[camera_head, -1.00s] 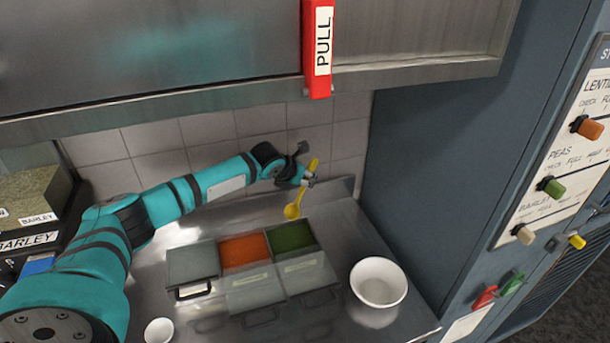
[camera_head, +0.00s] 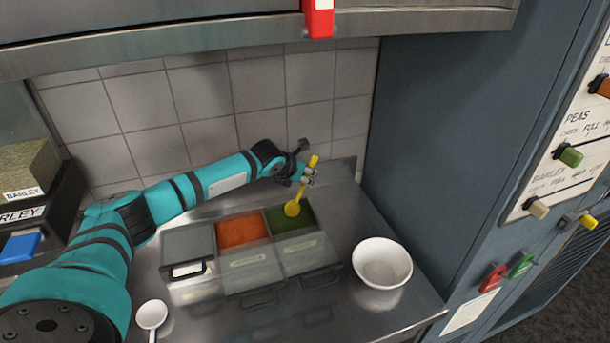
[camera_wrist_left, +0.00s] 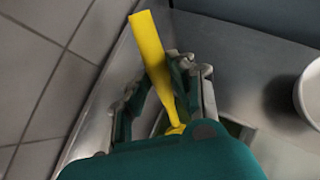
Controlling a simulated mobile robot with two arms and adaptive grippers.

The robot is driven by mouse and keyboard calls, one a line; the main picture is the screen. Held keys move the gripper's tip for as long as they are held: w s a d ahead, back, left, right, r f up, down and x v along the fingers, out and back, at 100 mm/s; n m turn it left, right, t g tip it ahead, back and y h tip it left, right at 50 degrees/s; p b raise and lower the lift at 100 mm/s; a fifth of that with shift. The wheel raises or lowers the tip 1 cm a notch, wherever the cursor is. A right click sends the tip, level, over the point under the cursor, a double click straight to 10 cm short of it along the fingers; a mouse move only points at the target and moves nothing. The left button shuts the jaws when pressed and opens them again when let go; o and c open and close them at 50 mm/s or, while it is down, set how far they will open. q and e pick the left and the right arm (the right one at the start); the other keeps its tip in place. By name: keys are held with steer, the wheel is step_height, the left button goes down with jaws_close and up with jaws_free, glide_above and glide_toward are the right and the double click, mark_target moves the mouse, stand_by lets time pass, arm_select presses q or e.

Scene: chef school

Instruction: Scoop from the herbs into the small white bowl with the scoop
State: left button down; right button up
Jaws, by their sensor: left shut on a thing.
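The yellow scoop (camera_head: 301,191) is held by its handle in my left gripper (camera_head: 308,177), which is shut on it. The scoop tilts, with its head low in front of the green herbs (camera_head: 285,219) in the back right compartment. I cannot tell whether the head touches the herbs. In the left wrist view the yellow handle (camera_wrist_left: 149,50) rises between the fingers (camera_wrist_left: 178,85); the head is mostly hidden. A white bowl (camera_head: 382,260) stands on the steel counter to the right of the bins. My right gripper is out of view.
An orange-filled compartment (camera_head: 243,230) and a closed grey lid (camera_head: 188,239) lie left of the herbs. A smaller white round piece with a handle (camera_head: 152,314) lies at the front left. A tiled wall (camera_head: 200,95) stands behind; a blue-grey cabinet (camera_head: 455,130) rises right.

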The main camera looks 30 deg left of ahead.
mark_target(302, 185)
arm_select(q)
steer(key=shift+f+b, duration=2)
steer(key=shift+f, duration=0.15)
steer(key=shift+s+r, duration=0.2)
steer(key=shift+s, duration=0.05)
steer(key=shift+s+p, duration=0.45)
steer(key=shift+s, duration=0.45)
steer(key=shift+w+b, duration=0.2)
steer(key=shift+b, duration=0.25)
steer(key=shift+w+f+b, duration=0.1)
steer(key=shift+w+b, duration=0.4)
steer(key=shift+w, duration=0.1)
steer(key=shift+r+p, duration=0.2)
steer(key=shift+p, duration=0.2)
steer(key=shift+s+p, duration=0.5)
steer(key=shift+s, duration=0.05)
steer(key=shift+s+r+p, duration=0.2)
steer(key=shift+s+p, duration=0.1)
steer(key=shift+p, duration=0.05)
steer(key=shift+r+p, duration=0.55)
steer(key=shift+r, duration=0.05)
steer(key=shift+w+r+p, duration=0.35)
steer(key=shift+r+p, duration=0.3)
steer(key=shift+p, duration=0.2)
step_height(302, 185, up, 6)
steer(key=p, duration=0.5)
steer(key=shift+w, duration=0.15)
steer(key=shift+w+r+p, duration=0.15)
steer(key=shift+r+p, duration=0.6)
steer(key=shift+r, duration=0.5)
